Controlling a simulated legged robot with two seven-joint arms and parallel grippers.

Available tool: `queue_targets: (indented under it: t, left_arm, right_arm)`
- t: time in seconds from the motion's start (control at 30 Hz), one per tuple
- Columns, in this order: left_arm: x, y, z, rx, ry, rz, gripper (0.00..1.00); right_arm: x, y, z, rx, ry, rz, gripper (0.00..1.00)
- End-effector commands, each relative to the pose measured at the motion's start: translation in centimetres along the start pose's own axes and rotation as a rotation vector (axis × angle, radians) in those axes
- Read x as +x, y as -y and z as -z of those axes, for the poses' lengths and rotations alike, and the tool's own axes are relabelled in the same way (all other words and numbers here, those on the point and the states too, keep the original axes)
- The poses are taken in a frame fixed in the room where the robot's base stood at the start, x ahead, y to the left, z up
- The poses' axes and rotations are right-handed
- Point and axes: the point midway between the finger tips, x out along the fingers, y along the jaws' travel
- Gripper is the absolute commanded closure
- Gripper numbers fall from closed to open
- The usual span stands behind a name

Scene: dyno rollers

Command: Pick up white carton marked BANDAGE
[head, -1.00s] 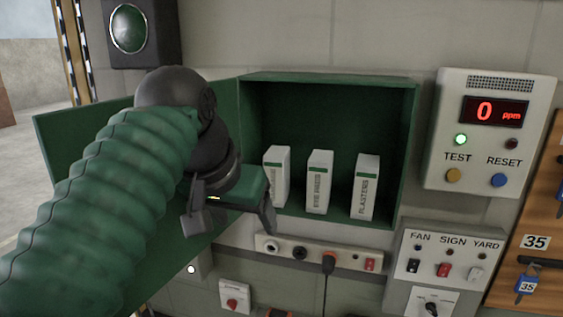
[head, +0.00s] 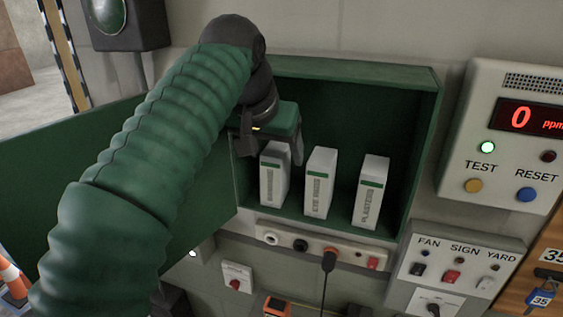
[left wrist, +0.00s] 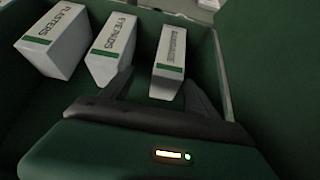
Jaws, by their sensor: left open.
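The white carton marked BANDAGE (head: 272,176) stands upright at the left of the row in the open green cabinet (head: 425,150). It also shows in the left wrist view (left wrist: 171,58), between and beyond my finger tips. My left gripper (head: 268,152) is open at the top of this carton in the head view, with one finger on each side of it. It also shows in the left wrist view (left wrist: 157,100). I cannot tell whether the fingers touch the carton. My right gripper is not in view.
The EYE PADS carton (head: 318,180) stands close to the right of BANDAGE, and the PLASTERS carton (head: 370,190) stands farther right. The cabinet's green door (head: 110,190) is open to the left. A socket strip (head: 325,248) and a switch panel (head: 460,262) are below.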

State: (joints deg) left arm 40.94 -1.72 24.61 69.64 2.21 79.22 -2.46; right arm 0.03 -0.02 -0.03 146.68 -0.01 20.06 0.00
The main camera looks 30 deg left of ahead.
Motion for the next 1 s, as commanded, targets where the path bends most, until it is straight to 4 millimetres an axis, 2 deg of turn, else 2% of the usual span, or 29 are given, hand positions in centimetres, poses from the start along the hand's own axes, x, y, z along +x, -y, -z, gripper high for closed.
queue_targets:
  t: [0.17, 0.2, 0.4, 0.67, 1.0]
  left_arm:
    - [0.9, 0.4, 1.9, -0.004, 0.003, -0.003, 0.31]
    - [2.0, 0.4, 1.5, -0.005, 0.005, -0.001, 0.31]
    - [5.4, 0.1, 1.2, -0.004, 0.004, 0.002, 0.31]
    - [6.1, 0.0, 1.4, -0.002, 0.001, 0.002, 0.31]
    - [5.9, 0.0, 1.3, -0.002, 0.0, 0.001, 0.75]
  right_arm:
    - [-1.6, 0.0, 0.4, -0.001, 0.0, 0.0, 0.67]
    - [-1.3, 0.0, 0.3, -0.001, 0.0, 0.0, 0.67]
    - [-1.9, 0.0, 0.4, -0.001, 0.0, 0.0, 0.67]
    - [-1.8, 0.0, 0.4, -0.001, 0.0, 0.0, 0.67]
    - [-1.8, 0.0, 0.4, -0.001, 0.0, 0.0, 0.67]
